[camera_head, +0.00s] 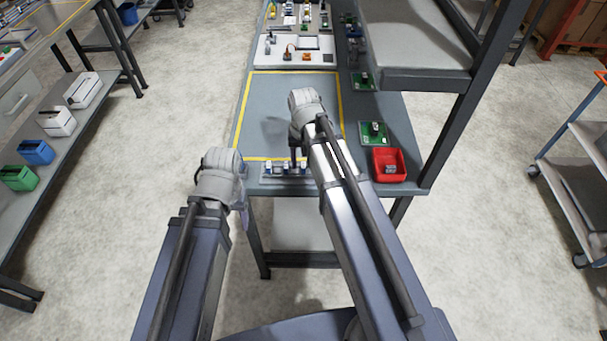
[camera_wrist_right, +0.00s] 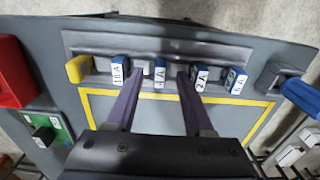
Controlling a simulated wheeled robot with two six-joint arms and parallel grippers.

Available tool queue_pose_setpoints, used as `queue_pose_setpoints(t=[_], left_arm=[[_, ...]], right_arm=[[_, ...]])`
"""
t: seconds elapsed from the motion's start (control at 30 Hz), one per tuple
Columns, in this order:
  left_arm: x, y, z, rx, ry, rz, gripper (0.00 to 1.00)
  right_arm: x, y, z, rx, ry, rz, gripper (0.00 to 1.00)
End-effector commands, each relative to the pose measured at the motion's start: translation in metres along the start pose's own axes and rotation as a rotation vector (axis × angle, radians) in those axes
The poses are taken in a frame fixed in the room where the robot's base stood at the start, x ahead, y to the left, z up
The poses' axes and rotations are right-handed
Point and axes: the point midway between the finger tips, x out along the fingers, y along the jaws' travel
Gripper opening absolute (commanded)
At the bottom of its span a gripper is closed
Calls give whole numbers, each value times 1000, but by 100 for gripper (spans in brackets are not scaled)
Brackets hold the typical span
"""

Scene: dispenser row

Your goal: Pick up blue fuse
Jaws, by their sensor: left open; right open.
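A row of small blocks with blue tops and white labels sits in a grey dispenser rack (camera_head: 285,178) at the table's near edge. A yellow fuse (camera_wrist_right: 78,68) is at the left end. My right gripper (camera_wrist_right: 160,84) is open, pointing down at the row, with nothing visibly gripped. My left gripper (camera_head: 240,212) hangs left of the table edge, away from the rack; its fingers are barely visible.
A red bin (camera_head: 389,165) stands right of the rack, with a green board (camera_head: 374,133) behind it. A yellow-outlined area on the table (camera_head: 265,100) is mostly clear. A shelf unit (camera_head: 415,82) rises on the right. Several bins stand on the left shelf.

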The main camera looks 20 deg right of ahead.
Motion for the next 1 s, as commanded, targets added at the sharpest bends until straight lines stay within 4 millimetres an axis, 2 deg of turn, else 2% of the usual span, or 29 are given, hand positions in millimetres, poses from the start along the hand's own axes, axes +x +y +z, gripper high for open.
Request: queue_pose_setpoints(t=[0.03,0.27,0.73,1.0], left_arm=[[5,0,0,0,0,0,68],[3,0,0,0,0,0,68],[3,0,0,0,0,0,68],[3,0,0,0,0,0,68]], right_arm=[[6,0,0,0,0,0,52],[3,0,0,0,0,0,52],[3,0,0,0,0,0,0],[3,0,0,0,0,0,0]])
